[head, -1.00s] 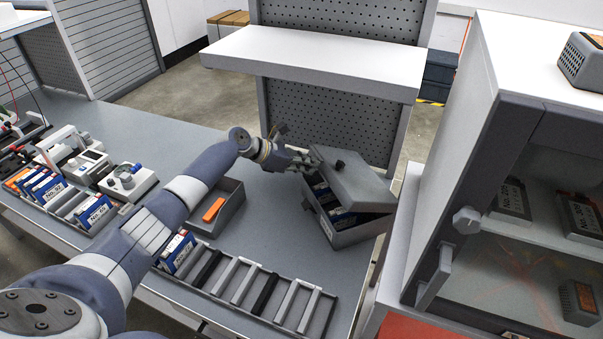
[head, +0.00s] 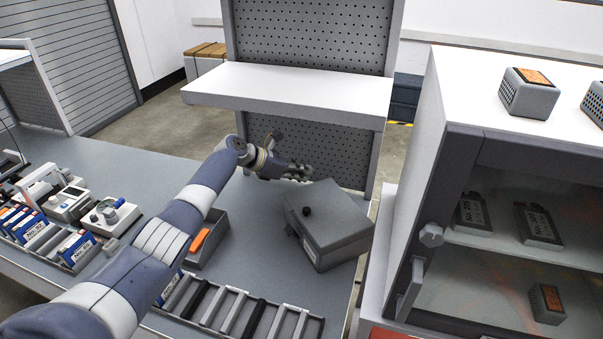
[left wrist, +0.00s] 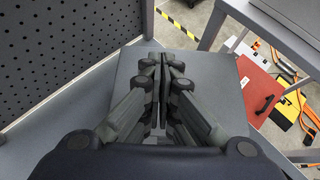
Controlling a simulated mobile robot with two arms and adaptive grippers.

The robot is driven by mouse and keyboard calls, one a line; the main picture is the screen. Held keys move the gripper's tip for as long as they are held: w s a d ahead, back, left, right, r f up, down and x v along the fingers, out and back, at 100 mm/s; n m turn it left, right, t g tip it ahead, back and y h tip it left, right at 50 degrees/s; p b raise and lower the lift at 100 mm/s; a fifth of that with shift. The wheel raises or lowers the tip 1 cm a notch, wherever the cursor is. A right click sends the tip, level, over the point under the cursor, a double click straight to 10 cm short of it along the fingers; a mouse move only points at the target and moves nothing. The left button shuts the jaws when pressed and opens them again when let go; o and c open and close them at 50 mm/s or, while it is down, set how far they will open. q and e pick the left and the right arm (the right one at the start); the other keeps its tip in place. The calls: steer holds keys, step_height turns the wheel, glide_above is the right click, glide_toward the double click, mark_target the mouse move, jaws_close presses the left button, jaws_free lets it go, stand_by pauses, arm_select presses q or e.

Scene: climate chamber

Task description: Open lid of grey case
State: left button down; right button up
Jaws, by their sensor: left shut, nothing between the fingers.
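The grey case (head: 334,245) stands on the bench near its right end. Its lid (head: 330,212), with a small black knob (head: 307,211), lies down over the box, and the contents are hidden. My left gripper (head: 303,172) is at the far left corner of the case, close to the lid's back edge; I cannot tell if it touches. In the left wrist view its fingers (left wrist: 165,62) are together with nothing between them, over the grey lid (left wrist: 215,85). My right gripper is not in view.
A small open bin (head: 215,238) with an orange item stands left of the case. A slotted rack (head: 240,310) lies in front. A white shelf (head: 290,88) and perforated panel (head: 330,150) rise behind. The chamber with a glass door (head: 500,220) stands at right.

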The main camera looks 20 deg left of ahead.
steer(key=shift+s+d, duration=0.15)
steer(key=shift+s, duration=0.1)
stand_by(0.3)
